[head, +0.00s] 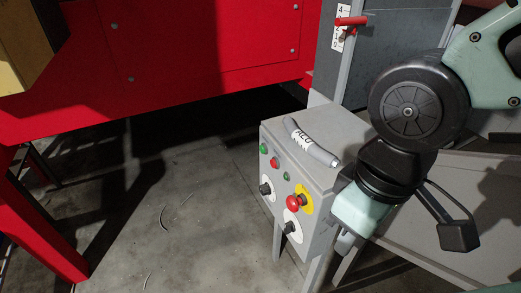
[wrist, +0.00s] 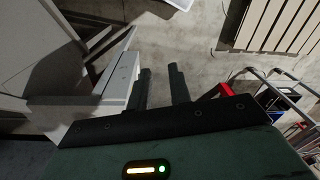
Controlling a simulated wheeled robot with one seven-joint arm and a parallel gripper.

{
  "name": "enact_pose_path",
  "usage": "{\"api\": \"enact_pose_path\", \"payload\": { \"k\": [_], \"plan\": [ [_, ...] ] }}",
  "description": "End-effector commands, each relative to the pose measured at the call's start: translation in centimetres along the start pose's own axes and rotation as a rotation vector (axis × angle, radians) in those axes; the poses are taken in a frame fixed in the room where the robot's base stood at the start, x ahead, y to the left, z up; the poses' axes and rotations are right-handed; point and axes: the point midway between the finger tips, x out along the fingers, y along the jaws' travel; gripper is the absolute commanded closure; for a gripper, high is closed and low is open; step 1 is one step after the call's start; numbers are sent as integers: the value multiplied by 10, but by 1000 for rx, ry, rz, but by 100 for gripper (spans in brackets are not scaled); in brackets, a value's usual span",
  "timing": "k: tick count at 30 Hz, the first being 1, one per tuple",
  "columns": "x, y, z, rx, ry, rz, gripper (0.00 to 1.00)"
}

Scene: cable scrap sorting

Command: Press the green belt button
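The grey control box (head: 325,180) stands on legs right of centre in the head view. Its front panel carries two green buttons, an upper left one (head: 264,149) and a lower one (head: 286,176), with a red button (head: 274,162) between them. I cannot tell which green one is the belt button. My gripper (head: 345,243) hangs beside the box's right side, apart from the buttons. In the wrist view its two fingers (wrist: 160,69) are spread with bare floor between them, so it is open and empty. No button shows in the wrist view.
A red mushroom button (head: 292,203) on yellow and black knobs (head: 265,189) share the panel. A grey roll marked ALU (head: 311,142) lies on the box. A red machine (head: 190,45) stands behind. The floor (head: 190,220) left of the box is mostly clear.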

Motion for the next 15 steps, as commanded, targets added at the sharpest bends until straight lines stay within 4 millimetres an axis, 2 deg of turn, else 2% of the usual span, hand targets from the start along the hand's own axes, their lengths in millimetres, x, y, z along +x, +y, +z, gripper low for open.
{"api": "enact_pose_path", "payload": {
  "k": [1, 2, 15],
  "plan": [
    [0, 0, 0, 0, 0, 0, 95],
    [0, 0, 0, 0, 0, 0, 100],
    [0, 0, 0, 0, 0, 0, 100]
  ]
}}
